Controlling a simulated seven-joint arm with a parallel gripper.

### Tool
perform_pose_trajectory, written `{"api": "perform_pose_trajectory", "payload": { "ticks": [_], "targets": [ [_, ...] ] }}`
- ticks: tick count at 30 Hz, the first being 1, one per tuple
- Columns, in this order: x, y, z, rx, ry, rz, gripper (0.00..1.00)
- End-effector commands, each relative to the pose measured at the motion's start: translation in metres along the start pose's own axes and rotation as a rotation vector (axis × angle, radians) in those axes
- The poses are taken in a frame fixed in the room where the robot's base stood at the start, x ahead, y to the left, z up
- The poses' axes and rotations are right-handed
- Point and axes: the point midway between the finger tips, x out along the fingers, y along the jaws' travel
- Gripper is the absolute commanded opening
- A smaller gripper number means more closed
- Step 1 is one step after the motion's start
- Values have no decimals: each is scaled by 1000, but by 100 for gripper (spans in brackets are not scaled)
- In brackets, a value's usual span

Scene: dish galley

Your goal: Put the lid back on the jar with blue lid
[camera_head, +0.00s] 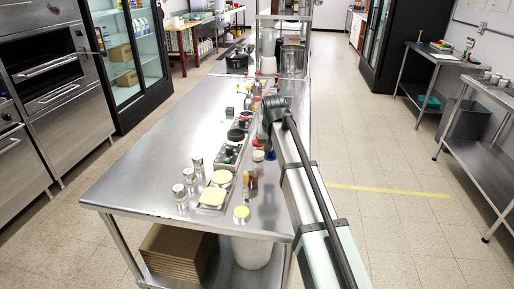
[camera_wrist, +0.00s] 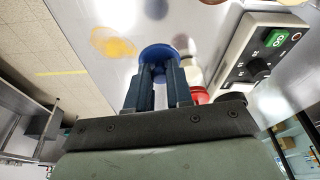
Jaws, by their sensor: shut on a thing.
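My gripper (camera_wrist: 163,68) is shut on a round blue thing, which looks like the blue lid (camera_wrist: 158,50). The lid's rim shows between and beyond the two dark fingertips in the wrist view. A pale patch shows between the fingers below it; I cannot tell whether this is the jar. In the head view, my wrist hangs over the right side of the steel table and hides the fingertips. A small blue patch (camera_head: 270,156) shows beside my arm there; I cannot tell what it belongs to.
A control box (camera_wrist: 264,58) with a green switch and dark knob stands close to my gripper. A cream thing (camera_wrist: 189,70) and a red thing (camera_wrist: 200,96) are right beside the fingers. Several tins (camera_head: 179,191) and yellow-topped items (camera_head: 213,196) stand on the steel table (camera_head: 140,178).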

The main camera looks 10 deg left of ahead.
Motion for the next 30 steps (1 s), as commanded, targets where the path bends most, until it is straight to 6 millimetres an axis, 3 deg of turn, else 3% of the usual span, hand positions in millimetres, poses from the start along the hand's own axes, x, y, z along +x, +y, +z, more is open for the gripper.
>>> {"api": "perform_pose_trajectory", "payload": {
  "ticks": [3,15,21,30],
  "targets": [
    [10,48,21,23,-1,7,0],
    [32,178,90,85,-1,23,0],
    [38,219,118,106,-2,29,0],
    [42,257,140,127,1,34,0]
  ]
}}
